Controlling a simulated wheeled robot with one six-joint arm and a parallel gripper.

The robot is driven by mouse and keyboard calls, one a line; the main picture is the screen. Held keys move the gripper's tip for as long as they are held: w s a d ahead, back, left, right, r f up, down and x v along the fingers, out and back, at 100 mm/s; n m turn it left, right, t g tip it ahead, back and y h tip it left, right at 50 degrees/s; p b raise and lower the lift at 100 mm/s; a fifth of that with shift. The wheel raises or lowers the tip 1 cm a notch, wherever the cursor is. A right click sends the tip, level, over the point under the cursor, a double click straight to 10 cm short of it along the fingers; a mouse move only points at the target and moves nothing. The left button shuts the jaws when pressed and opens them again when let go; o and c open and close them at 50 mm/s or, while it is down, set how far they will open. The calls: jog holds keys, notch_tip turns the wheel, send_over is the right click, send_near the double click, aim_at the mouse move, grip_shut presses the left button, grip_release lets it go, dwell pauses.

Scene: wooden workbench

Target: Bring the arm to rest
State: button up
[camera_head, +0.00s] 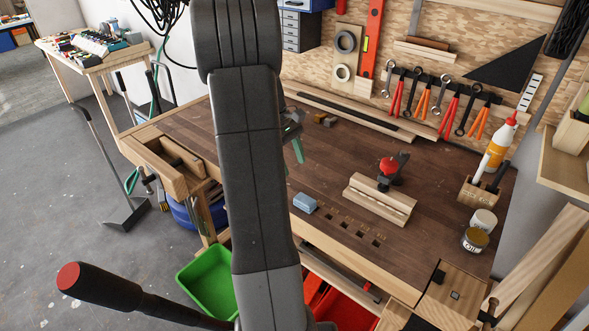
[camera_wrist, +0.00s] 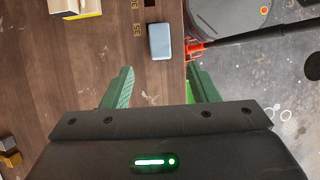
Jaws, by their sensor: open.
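My gripper (camera_wrist: 159,92) shows in the wrist view with its two green fingers spread apart and nothing between them. It is above the wooden workbench (camera_wrist: 90,70), near the bench's edge. In the head view my dark arm rises through the middle of the picture and hides much of my gripper; a bit of green finger (camera_head: 297,148) shows to the right of the arm, over the bench top. A blue block (camera_wrist: 160,41) lies on the bench beyond the fingertips in the wrist view, apart from them. It also shows in the head view (camera_head: 305,203).
A wooden block with a red-knobbed tool (camera_head: 389,168) stands on the bench at right. Cans (camera_head: 475,240) and a glue bottle (camera_head: 496,146) stand at the right end. Green (camera_head: 208,283) and red (camera_head: 345,312) bins sit below the front edge. The bench's middle is mostly clear.

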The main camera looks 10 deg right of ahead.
aim_at(305, 199)
jog(key=shift+f, duration=0.1)
jog(key=p+x, duration=0.1)
jog(key=x, duration=1)
jog(key=shift+d+f, duration=0.15)
jog(key=shift+f, duration=0.15)
jog(key=shift+r, duration=1.55)
jog(key=shift+f, duration=0.1)
